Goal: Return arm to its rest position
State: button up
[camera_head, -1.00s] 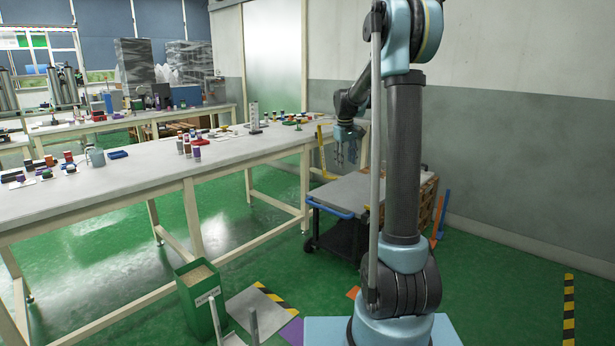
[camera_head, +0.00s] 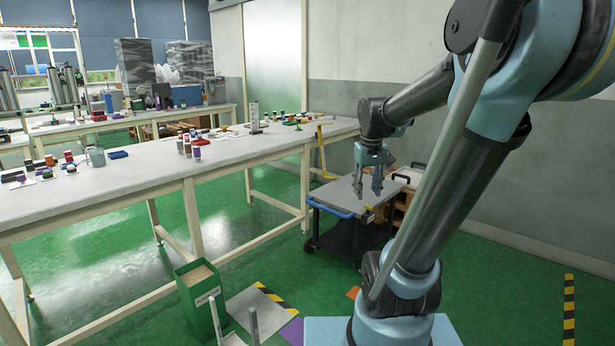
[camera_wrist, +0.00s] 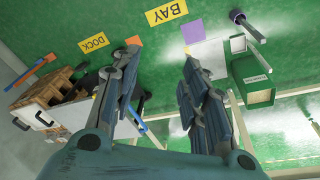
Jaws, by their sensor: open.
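My gripper (camera_head: 367,186) hangs with its fingers pointing down in the head view, above and in front of the dark cart (camera_head: 348,236) with its grey top. Its fingers are apart and nothing is between them. In the wrist view my gripper (camera_wrist: 158,75) also shows two spread, empty fingers, with green floor between and beyond them. My arm is bent, with its upper part leaning to the right in the head view.
A long grey table (camera_head: 150,165) holds several small coloured jars and blocks. A green bin (camera_head: 200,300) stands on the floor in front of it. In the wrist view, yellow "BAY" (camera_wrist: 166,12) and "DOCK" (camera_wrist: 95,42) labels show. Open floor lies right of the cart.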

jog(key=s+f+m, duration=0.1)
jog(key=s+f, duration=0.5)
jog(key=s, duration=0.2)
jog(key=s+f+m, duration=0.1)
jog(key=s+f, duration=0.5)
jog(key=s, duration=0.3)
jog(key=shift+s, duration=0.3)
jog(key=shift+d, duration=0.1)
jog(key=shift+w+f, duration=0.15)
jog(key=shift+w, duration=0.25)
